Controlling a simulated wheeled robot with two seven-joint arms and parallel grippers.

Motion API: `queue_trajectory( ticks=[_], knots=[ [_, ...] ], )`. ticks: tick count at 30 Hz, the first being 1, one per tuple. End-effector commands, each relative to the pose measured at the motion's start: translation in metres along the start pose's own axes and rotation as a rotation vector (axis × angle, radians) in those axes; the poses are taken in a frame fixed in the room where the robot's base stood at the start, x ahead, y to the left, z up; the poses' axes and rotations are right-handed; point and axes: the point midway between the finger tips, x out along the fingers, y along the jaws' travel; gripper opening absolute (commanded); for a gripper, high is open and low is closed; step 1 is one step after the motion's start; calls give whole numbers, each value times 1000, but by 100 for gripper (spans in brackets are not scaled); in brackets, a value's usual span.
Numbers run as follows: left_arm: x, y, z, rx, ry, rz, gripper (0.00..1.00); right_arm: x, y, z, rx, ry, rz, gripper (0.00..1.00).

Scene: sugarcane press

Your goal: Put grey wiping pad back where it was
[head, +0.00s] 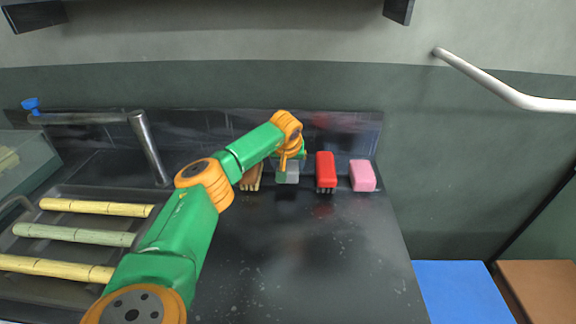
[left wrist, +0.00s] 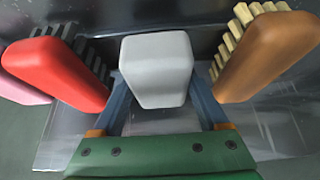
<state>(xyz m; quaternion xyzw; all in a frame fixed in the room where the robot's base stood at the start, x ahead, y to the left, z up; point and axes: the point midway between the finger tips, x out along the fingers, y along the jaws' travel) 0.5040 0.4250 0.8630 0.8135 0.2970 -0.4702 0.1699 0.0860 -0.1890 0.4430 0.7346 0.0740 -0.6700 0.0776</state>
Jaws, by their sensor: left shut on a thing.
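The grey wiping pad (head: 289,177) is a small pale block at the back of the dark counter (head: 310,250), between a brown brush (head: 252,179) and a red brush (head: 325,169). My left gripper (head: 288,167) is over it, shut on it. In the left wrist view the pad (left wrist: 157,68) sits between the two blue fingers, with the brown brush (left wrist: 268,52) at right and the red brush (left wrist: 55,72) at left, both apart from it. Whether its underside touches the counter is hard to tell. My right gripper is out of view.
A pink block (head: 362,176) stands right of the red brush. A low dark backsplash (head: 345,130) runs behind the row. Several cane stalks (head: 75,235) lie on a tray at left, near a metal tap (head: 148,150). The counter's front right is clear.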

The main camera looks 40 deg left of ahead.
Motion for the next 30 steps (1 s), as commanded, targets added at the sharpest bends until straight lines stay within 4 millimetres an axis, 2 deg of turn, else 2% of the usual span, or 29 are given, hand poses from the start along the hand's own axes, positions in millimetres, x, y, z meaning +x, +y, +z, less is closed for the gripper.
queue_trajectory(
  ticks=[3,21,22,24,30],
  knots=[
    [6,0,4,-1,-1,0,25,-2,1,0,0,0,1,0],
    [17,0,10,-1,0,1,25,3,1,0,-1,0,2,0],
    [17,0,10,-1,0,1,79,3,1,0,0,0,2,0],
    [16,0,10,-2,0,1,98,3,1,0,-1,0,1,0],
    [16,0,10,-2,0,1,100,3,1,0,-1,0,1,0]
  ],
)
